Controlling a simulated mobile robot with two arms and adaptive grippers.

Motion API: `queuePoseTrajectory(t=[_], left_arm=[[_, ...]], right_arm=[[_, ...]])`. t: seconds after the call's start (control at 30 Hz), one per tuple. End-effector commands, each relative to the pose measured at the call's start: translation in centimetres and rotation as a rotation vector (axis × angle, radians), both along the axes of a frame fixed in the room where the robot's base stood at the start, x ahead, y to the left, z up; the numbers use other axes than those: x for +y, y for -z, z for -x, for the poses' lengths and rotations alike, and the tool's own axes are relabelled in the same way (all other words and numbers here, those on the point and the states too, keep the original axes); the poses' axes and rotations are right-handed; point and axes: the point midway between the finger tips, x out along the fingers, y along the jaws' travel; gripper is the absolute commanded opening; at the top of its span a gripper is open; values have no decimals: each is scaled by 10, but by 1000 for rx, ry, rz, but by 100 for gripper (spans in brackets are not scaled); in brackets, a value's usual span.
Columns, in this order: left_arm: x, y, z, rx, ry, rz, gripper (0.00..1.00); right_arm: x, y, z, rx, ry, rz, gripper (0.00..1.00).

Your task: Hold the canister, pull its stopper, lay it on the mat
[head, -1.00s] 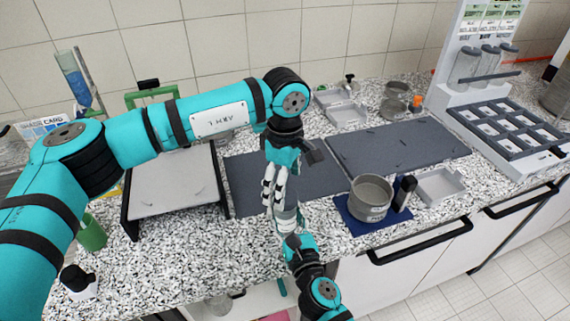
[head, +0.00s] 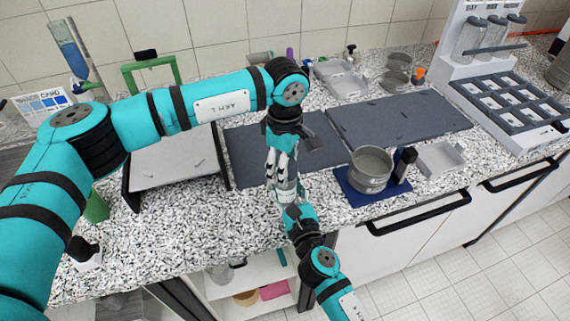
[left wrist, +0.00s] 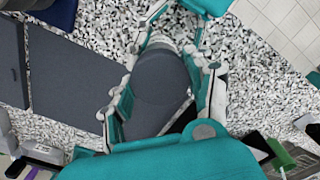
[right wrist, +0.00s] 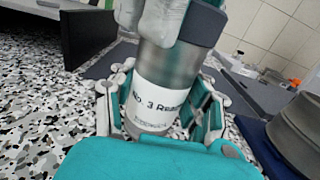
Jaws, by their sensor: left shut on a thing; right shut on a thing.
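The canister (right wrist: 152,112) is a metal cylinder with a white label reading "No. 3 Rea…" in the right wrist view. It stands upright, and my right gripper (right wrist: 160,125) is shut around its body from the front. A dark grey stopper (right wrist: 203,24) is at its top; the left wrist view shows its broad round top (left wrist: 160,78). My left gripper (head: 282,168) reaches down from above and is shut on the stopper. I cannot tell whether the stopper has lifted from the neck. The dark grey mat (head: 240,165) lies behind the grippers in the head view.
A second dark mat (head: 400,130) lies to the right. A metal sieve pan (head: 371,172) stands on a blue pad (head: 350,198) close right of the grippers. A low grey-topped stand (head: 160,180) is at left. The counter's front edge is near.

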Motion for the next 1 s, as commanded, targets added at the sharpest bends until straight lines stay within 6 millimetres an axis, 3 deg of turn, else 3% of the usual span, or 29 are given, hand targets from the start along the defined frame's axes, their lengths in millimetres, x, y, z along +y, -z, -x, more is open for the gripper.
queuePoseTrajectory(t=[0.03,0.17,1.0], left_arm=[[0,0,0,-1,0,0,32],[0,0,0,-1,0,0,15],[0,-3,-1,-2,0,1,15]], right_arm=[[0,-1,0,-2,-1,-1,0],[0,-1,0,-2,-1,-1,0],[0,-1,0,-2,-1,-1,0]])
